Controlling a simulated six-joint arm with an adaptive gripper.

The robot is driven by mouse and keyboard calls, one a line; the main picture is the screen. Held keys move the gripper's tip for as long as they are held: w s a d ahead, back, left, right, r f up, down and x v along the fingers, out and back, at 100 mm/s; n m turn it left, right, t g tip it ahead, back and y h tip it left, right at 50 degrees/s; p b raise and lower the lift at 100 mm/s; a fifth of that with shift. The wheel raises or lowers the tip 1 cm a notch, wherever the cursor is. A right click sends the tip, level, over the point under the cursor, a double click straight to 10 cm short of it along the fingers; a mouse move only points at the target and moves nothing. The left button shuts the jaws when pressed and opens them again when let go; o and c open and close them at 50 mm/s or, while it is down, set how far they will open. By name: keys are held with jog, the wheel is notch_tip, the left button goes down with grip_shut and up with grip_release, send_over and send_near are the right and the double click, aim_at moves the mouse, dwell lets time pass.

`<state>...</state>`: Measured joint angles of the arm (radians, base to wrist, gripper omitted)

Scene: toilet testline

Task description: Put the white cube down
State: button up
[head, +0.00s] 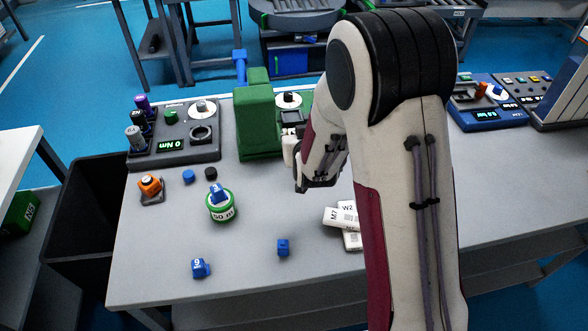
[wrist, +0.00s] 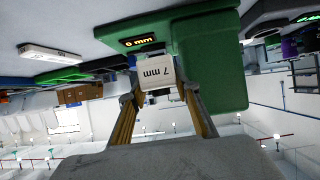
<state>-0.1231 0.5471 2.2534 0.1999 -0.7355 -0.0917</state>
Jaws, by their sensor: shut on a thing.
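The white cube (wrist: 157,73), marked "7 mm", is held between the two fingers of my gripper (wrist: 160,88) in the wrist view, which looks upside down. In the head view my gripper (head: 291,146) is at the right side of the green device (head: 258,122), and a white part of the cube (head: 288,157) shows there. I cannot tell whether the cube touches the device.
The grey table (head: 240,285) has clear room at its front. A green-and-white round container (head: 221,210), blue cubes (head: 283,247), an orange button (head: 150,185) and white labelled blocks (head: 342,218) lie on it. A torque panel (head: 175,145) stands left; a black bin (head: 85,215) is beside the table.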

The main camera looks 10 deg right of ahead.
jog(key=shift+s+a, duration=0.1)
jog(key=shift+a, duration=0.25)
jog(key=shift+f, duration=0.1)
jog(key=shift+f, duration=2.85)
jog(key=shift+f, duration=0.1)
jog(key=shift+f, duration=2)
jog(key=shift+f, duration=0.15)
jog(key=o, duration=1.1)
jog(key=shift+o, duration=0.2)
